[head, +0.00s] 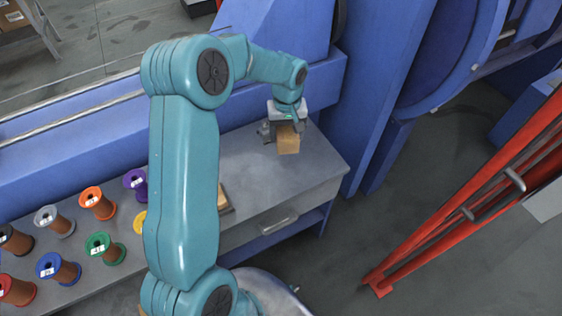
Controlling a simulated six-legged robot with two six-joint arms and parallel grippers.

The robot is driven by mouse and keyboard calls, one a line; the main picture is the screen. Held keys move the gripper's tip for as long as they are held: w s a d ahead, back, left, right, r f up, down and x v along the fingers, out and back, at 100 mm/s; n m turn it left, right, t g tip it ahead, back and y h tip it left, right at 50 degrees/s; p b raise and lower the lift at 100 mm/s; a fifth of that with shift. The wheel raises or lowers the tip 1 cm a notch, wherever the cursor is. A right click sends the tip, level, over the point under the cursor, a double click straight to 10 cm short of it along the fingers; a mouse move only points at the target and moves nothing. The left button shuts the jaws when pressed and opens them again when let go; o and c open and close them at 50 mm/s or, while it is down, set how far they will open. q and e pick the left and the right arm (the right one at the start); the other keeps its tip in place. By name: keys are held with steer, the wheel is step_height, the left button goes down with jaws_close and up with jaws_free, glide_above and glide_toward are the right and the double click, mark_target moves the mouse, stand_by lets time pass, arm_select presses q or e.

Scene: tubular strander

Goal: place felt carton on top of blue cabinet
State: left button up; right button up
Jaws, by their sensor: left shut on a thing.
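A small brown carton (289,142), which looks like the felt carton, is held in my left gripper (284,126) near the right end of the grey workbench. The gripper is shut on it from above. The gripper covers the carton's upper part, and I cannot tell whether its bottom touches the bench top. No separate blue cabinet can be told apart for sure; large blue machine housings stand behind and to the right of the bench. My right gripper is not in view.
The grey workbench (262,176) has a drawer in front. Several coloured spools, one of them orange (97,203), stand on its left part. A flat brown item (224,198) is partly behind my left arm. A red frame (470,190) stands at right on open floor.

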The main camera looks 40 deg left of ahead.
arm_select(q)
step_height(320, 180, down, 9)
steer(key=shift+r, duration=0.15)
step_height(320, 180, down, 4)
steer(key=shift+r+p, duration=0.25)
steer(key=shift+p, duration=0.05)
steer(key=shift+f, duration=0.4)
steer(key=shift+f, duration=0.1)
steer(key=o, duration=1.1)
